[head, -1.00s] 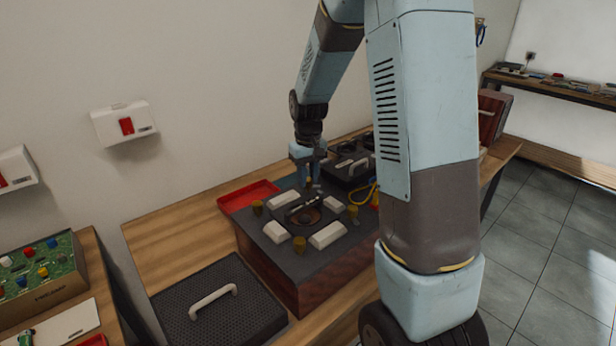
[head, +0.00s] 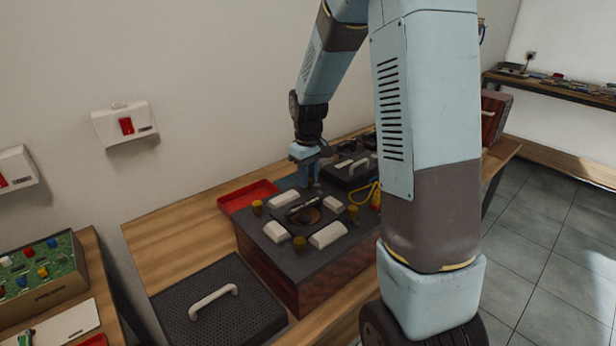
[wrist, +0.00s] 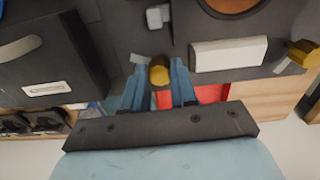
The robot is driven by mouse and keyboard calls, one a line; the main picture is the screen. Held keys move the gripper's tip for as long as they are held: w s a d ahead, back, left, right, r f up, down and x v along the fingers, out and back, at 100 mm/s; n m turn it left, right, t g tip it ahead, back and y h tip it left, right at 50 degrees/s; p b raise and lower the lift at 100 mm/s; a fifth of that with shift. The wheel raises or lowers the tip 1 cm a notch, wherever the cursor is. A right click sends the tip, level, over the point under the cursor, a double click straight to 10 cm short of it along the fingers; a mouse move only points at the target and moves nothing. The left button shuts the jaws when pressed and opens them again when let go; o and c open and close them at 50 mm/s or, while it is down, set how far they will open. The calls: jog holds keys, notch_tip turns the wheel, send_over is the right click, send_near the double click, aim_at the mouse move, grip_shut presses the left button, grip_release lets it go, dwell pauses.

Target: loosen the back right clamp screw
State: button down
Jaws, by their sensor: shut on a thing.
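The dark-topped box (head: 272,247) with reddish sides stands on the wooden bench. Its yellow clamp screws show at the back left (head: 257,207), front left (head: 299,244) and front right (head: 352,212). My gripper (head: 311,181) is low at the back right corner of the box top and covers the back right clamp screw in the head view. In the wrist view that yellow screw (wrist: 159,71) sits between the two blue fingers of my gripper (wrist: 160,80), which are shut on it. A round opening (head: 303,216) lies mid-top, among white blocks.
A red tray (head: 247,195) lies behind the box. A dark case with a handle (head: 353,167) stands close to the right of my gripper, with a yellow cable (head: 366,193) near it. A black perforated lid with a white handle (head: 213,299) lies front left.

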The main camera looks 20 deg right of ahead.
jog(key=c, duration=0.9)
grip_release()
jog(key=shift+r, duration=0.1)
notch_tip(320, 180, up, 14)
jog(key=shift+w+f, duration=0.1)
jog(key=shift+f, duration=0.1)
jog(key=s+r+m+t, duration=0.1)
jog(key=s+r+t, duration=0.1)
jog(key=s, duration=0.7)
jog(key=s+r+m+t, duration=0.1)
jog(key=s+r+m, duration=0.1)
jog(key=s, duration=0.7)
jog(key=s+r+m+t, duration=0.1)
jog(key=s+r+t, duration=0.1)
jog(key=s, duration=0.7)
jog(key=shift+r+m+t, duration=0.3)
jog(key=shift+r+m, duration=0.1)
jog(key=shift+r, duration=0.2)
